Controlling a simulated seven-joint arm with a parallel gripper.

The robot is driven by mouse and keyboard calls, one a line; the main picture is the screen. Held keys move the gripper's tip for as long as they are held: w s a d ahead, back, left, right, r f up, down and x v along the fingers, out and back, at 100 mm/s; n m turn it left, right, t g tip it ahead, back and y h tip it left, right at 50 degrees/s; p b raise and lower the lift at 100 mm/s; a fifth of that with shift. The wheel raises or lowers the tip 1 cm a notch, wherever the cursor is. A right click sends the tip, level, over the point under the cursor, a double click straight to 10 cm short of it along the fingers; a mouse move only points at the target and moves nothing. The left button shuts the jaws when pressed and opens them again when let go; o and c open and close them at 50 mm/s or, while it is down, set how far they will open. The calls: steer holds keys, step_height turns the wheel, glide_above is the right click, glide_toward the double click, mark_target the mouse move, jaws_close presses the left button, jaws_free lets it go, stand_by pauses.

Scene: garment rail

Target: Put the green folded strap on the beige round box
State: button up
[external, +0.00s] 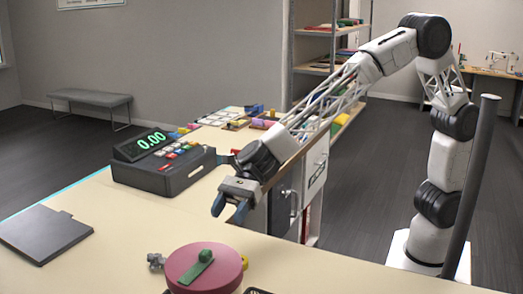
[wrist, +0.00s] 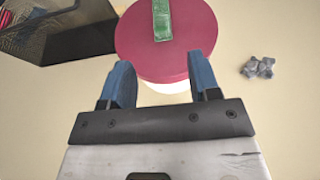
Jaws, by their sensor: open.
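The green strap (external: 195,272) lies on top of a red round box (external: 180,268), with a rounded green lump at one end. In the wrist view the strap (wrist: 162,20) shows as a flat green strip on the red top (wrist: 195,35), cut off by the upper edge. A pale crescent (wrist: 168,87) shows under the red rim; I cannot tell whether it is the beige round box. No other beige round box is clear. My gripper (external: 230,210) is open and empty, above the counter behind the red box. Its blue fingers (wrist: 161,78) point toward the box.
A small grey object (external: 156,261) lies beside the red box; it also shows in the wrist view (wrist: 258,67). A dark container (wrist: 75,45) stands on its other side. A cash register (external: 165,165) and a dark flat panel (external: 42,233) are on the counter. The counter between them is clear.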

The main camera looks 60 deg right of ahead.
steer(key=s+d+r+n+h, duration=0.1)
steer(key=d+r+n, duration=0.15)
steer(key=d, duration=0.85)
steer(key=s+d+r+n+t+h, duration=0.15)
steer(key=d+n, duration=0.25)
steer(key=d, duration=0.7)
steer(key=d+r+n+g+h, duration=0.1)
steer(key=d+n+h, duration=0.15)
steer(key=d, duration=0.85)
steer(key=s+d+f+n+h, duration=0.1)
steer(key=s+d+n+h, duration=0.2)
steer(key=s+d, duration=0.3)
steer(key=s+d+f+n+t+h, duration=0.1)
steer(key=s+d, duration=0.5)
steer(key=d, duration=1.1)
steer(key=s+d+f+n+t+h, duration=0.1)
steer(key=s+d+f+n+h, duration=0.1)
steer(key=s+d+n+h, duration=0.2)
steer(key=s+d, duration=0.3)
steer(key=d, duration=0.5)
steer(key=shift+f+n+h, duration=0.25)
steer(key=shift+n+h, duration=0.05)
steer(key=shift+n, duration=0.1)
